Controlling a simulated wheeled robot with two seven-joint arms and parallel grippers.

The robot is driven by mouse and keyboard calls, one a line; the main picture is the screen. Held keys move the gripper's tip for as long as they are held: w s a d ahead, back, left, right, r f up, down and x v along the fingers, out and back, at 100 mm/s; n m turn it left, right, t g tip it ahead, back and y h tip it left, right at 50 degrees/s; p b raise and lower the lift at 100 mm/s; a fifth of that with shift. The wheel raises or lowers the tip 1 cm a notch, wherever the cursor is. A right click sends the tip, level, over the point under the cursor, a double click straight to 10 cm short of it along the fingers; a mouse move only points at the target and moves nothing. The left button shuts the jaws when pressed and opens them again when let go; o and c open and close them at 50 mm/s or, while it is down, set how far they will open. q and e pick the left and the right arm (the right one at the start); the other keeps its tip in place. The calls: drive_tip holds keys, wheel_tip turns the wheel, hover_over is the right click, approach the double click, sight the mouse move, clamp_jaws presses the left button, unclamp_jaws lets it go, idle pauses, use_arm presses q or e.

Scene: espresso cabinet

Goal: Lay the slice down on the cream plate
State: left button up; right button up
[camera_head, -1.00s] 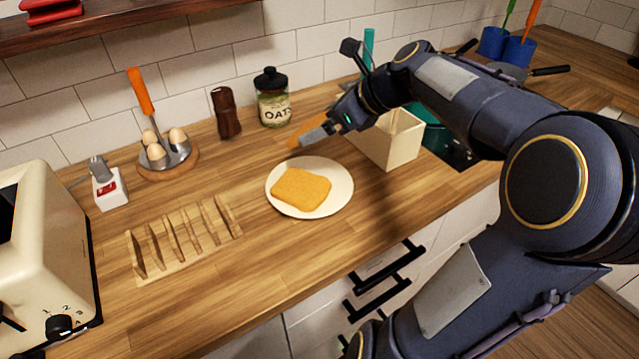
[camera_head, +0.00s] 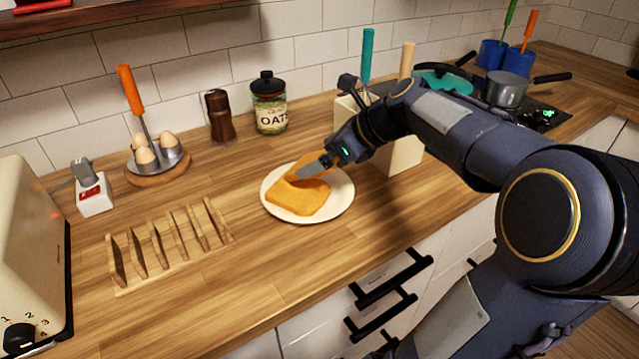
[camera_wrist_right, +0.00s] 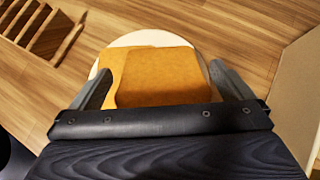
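The cream plate (camera_head: 345,198) lies on the counter at the middle of the head view, with one golden slice (camera_head: 294,200) flat on it. My right gripper (camera_head: 302,171) is over the plate's back part, its fingers on opposite edges of a second slice (camera_head: 316,160). In the right wrist view this held slice (camera_wrist_right: 165,82) sits between the fingertips and overlaps the lower slice (camera_wrist_right: 112,60). I cannot tell whether the two slices touch. The gripper hides part of the held slice in the head view. My left gripper is not in view.
A wooden toast rack (camera_head: 172,250) stands left of the plate, and a toaster (camera_head: 35,260) at the far left. An oats jar (camera_head: 270,108) is behind. A cream utensil box (camera_head: 400,157) stands close to the right, behind my arm. Counter in front is clear.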

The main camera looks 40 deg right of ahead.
drive_tip(key=p+v, duration=0.5)
drive_tip(key=v, duration=0.3)
idle(0.4)
drive_tip(key=shift+s, duration=0.1)
wheel_tip(320, 180, up, 8)
drive_tip(key=s+p, duration=0.2)
drive_tip(key=p, duration=0.7)
drive_tip(key=shift+d, duration=0.45)
drive_tip(key=shift+f, duration=0.1)
